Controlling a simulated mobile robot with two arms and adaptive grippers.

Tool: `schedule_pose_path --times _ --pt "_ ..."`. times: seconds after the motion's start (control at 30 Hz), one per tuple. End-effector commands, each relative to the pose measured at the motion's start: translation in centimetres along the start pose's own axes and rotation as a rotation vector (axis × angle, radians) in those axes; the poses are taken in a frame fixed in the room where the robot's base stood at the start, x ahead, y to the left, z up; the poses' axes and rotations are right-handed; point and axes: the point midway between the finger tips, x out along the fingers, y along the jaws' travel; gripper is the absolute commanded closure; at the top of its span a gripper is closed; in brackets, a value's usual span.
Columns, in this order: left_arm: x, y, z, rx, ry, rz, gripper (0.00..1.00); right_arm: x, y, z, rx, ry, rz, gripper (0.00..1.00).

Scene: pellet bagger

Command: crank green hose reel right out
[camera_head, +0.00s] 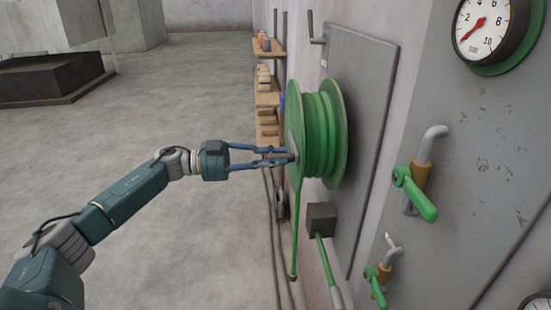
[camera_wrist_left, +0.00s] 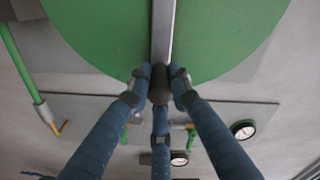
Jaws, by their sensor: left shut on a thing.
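The green hose reel (camera_head: 322,130) is mounted on a grey panel on the wall, with green hose wound on it and a length hanging down below. Its disc also fills the top of the left wrist view (camera_wrist_left: 230,30). A grey crank arm (camera_wrist_left: 163,30) runs across the disc to a dark knob (camera_wrist_left: 159,84). My left gripper (camera_head: 287,157) reaches in from the left at the reel's near face. In the left wrist view its fingers are closed around the dark knob. My right gripper is in neither view.
Green-handled valves (camera_head: 415,193) and a gauge (camera_head: 491,28) are on the grey cabinet at right. Wooden shelves (camera_head: 267,98) stand behind.

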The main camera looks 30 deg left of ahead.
Motion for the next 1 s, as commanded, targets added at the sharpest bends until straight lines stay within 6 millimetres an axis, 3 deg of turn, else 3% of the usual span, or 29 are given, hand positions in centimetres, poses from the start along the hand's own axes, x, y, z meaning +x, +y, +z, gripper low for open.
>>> schedule_pose_path --times 0.07,0.1,0.17,0.57,1.0 --pt "-0.1 -0.3 0.0 0.001 -0.002 -0.007 1.0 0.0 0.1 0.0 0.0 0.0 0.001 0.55" --pt "-0.1 -0.3 0.0 0.001 -0.002 -0.007 0.74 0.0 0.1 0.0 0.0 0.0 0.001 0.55" --pt "-0.1 -0.3 0.0 0.002 -0.002 -0.007 0.62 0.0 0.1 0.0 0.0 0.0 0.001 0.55" --pt "-0.8 -0.1 0.1 0.001 -0.004 -0.003 0.61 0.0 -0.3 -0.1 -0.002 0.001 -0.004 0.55" --pt "-9.3 -0.1 0.2 0.001 -0.006 -0.003 0.61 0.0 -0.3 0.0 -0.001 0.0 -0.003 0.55"
